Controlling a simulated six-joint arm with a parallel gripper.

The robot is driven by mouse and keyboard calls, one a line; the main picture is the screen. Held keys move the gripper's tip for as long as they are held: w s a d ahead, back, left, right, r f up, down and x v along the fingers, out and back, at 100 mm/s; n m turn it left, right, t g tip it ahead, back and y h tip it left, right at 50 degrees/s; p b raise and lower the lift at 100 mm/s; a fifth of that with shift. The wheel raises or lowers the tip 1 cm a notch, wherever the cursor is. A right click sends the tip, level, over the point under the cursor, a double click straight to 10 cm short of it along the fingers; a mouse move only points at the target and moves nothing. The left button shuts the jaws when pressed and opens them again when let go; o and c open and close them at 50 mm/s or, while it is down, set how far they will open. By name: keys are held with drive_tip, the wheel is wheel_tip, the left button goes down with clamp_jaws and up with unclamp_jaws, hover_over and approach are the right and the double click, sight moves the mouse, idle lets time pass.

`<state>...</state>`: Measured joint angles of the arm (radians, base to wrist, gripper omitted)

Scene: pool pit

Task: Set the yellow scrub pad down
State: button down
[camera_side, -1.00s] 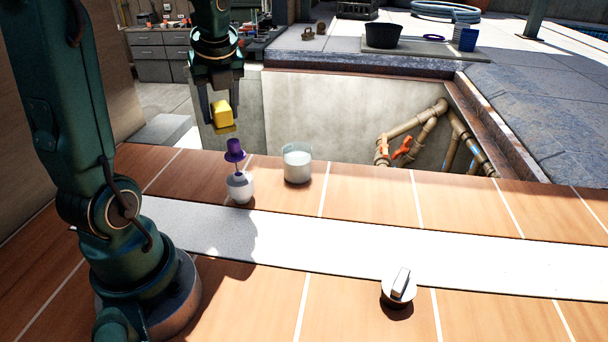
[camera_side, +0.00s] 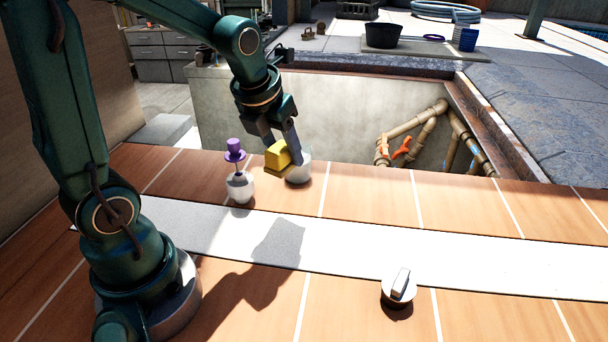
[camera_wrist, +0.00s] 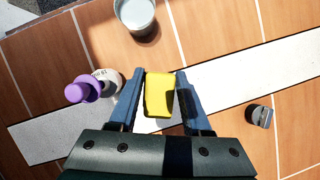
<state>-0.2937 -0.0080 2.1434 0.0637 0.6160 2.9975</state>
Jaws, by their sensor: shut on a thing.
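The yellow scrub pad (camera_side: 278,156) is held between the fingers of my gripper (camera_side: 280,150). In the side view it hangs in the air, tilted, in front of the whitish cup and partly covering it. In the wrist view the pad (camera_wrist: 159,95) sits between the two blue fingers of my gripper (camera_wrist: 160,98), over the tiled surface near the white strip. Its shadow and the arm's fall on the strip and tiles, so it appears clear of the surface.
A white bottle with a purple top (camera_side: 238,182) stands left of the pad. A round knob (camera_side: 399,288) sits at the strip's front edge. The white strip (camera_side: 480,262) is bare to the right. A pit with pipes (camera_side: 420,125) lies beyond the tiles.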

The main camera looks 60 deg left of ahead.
hover_over(340, 232)
drive_tip(key=s, duration=0.1)
drive_tip(key=f, duration=0.7)
drive_tip(key=shift+s+d, duration=0.2)
drive_tip(key=shift+d, duration=0.05)
drive_tip(key=shift+f, duration=2.1)
drive_tip(key=shift+f, duration=0.1)
drive_tip(key=shift+c, duration=1.7)
unclamp_jaws()
drive_tip(key=v, duration=1.2)
drive_tip(key=s+a+r+n+h, duration=0.1)
drive_tip(key=s+n, duration=0.4)
drive_tip(key=n, duration=1)
drive_tip(key=s+a+r+n+t, duration=0.1)
drive_tip(key=s+n, duration=0.5)
drive_tip(key=n, duration=1)
wheel_tip(340, 232, up, 2)
drive_tip(key=shift+s+a+r+h, duration=0.15)
drive_tip(key=shift+a+h, duration=0.25)
drive_tip(key=shift+a, duration=0.35)
